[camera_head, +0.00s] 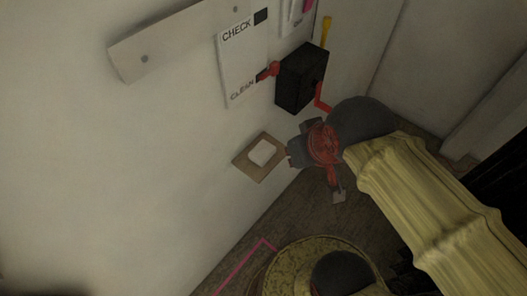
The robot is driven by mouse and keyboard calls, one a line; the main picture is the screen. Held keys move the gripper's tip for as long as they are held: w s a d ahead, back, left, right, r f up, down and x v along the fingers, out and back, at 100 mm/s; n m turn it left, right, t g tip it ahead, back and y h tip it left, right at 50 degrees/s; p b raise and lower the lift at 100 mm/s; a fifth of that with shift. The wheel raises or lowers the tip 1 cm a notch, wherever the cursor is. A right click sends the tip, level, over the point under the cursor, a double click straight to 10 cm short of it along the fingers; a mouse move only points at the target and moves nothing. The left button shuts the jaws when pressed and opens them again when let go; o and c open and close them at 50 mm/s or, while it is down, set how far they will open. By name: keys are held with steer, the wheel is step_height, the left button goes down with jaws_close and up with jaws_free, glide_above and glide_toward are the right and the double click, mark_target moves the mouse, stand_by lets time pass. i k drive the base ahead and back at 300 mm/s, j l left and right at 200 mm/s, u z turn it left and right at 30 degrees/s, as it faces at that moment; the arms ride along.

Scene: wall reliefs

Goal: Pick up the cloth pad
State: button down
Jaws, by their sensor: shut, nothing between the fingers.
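The cloth pad (262,153) looks like a small white square. It lies on a small brown wooden holder (243,164) at the wall, left of my wrist. My gripper (338,193) hangs below the red part of my wrist, to the right of and lower in the picture than the pad. It is shut and empty, apart from the pad. Its fingertips are small and dark in this view.
A black box (301,77) with red handles is on the wall above the holder. A sign (243,62) reading CHECK and CLEAN hangs beside it. A pale board (187,40) is at upper left. A pink line (240,268) marks the floor.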

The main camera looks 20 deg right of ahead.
mark_target(262, 153)
steer(key=z, duration=3.9)
steer(key=k+l, duration=0.1)
steer(key=k+u, duration=0.1)
steer(key=u, duration=0.3)
steer(key=k+u, duration=0.1)
steer(key=u, duration=0.25)
steer(key=k+u, duration=0.15)
steer(key=u, duration=2.4)
steer(key=l+u, duration=0.1)
steer(key=i+l, duration=0.15)
steer(key=l, duration=0.15)
steer(key=i+l+z, duration=0.1)
steer(key=l, duration=0.2)
steer(key=i+l, duration=0.15)
steer(key=l, duration=0.15)
steer(key=z, duration=0.05)
